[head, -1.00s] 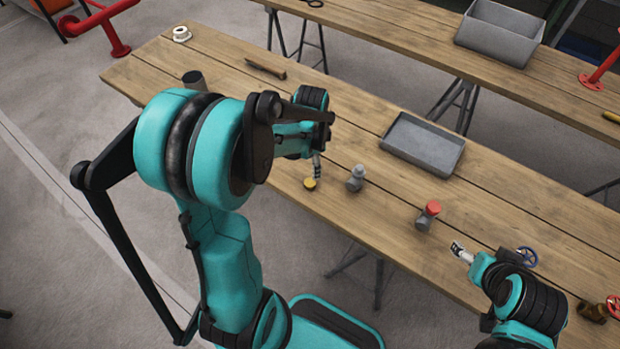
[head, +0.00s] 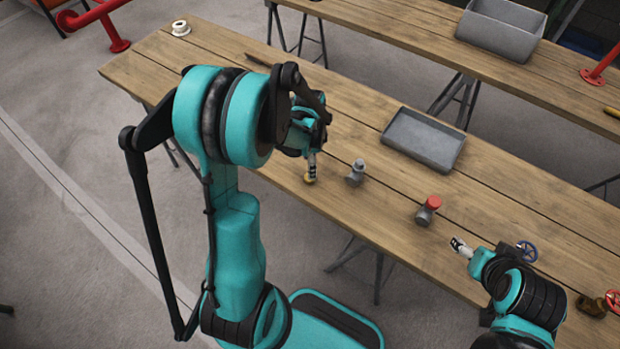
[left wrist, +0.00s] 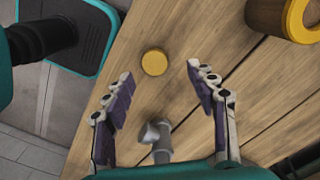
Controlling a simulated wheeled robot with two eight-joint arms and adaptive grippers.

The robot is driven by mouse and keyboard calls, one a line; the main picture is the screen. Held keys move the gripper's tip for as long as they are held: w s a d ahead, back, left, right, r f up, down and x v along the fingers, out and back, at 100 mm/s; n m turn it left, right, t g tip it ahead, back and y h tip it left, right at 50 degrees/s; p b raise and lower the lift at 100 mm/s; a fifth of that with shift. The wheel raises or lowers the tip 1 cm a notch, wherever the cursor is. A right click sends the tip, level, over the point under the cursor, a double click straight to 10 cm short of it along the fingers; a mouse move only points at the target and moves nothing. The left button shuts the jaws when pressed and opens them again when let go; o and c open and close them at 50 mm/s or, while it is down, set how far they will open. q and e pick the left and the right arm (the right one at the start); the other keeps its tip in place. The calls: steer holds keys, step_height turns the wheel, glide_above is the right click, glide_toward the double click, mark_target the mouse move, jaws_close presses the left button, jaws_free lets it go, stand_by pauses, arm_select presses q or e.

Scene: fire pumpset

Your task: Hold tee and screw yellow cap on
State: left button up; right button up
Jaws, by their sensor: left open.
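The yellow cap (head: 310,178) lies on the workbench near its front edge, right under the fingertips of my left gripper (head: 311,166). In the left wrist view the round yellow cap (left wrist: 154,61) lies just beyond and between the two open fingertips (left wrist: 159,73). The grey tee (head: 355,173) stands on the bench just right of the cap. It shows in the left wrist view (left wrist: 157,135) between the fingers, nearer the palm. My right gripper (head: 461,247) is over the bench at the right, apart from the tee; its opening is too small to judge.
A grey fitting with a red cap (head: 428,210) stands between the tee and my right gripper. A grey tray (head: 424,140) lies behind them. A blue handwheel (head: 526,252) is beside my right arm. A brown cylinder with a yellow rim (left wrist: 285,18) shows in the left wrist view.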

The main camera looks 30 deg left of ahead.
arm_select(q)
steer(key=f, duration=0.1)
steer(key=f+b, duration=0.1)
steer(key=f, duration=0.1)
steer(key=f+b, duration=0.1)
steer(key=shift+s+d+f, duration=0.25)
steer(key=shift+s+f, duration=0.05)
steer(key=shift+f, duration=0.3)
steer(key=c, duration=1.1)
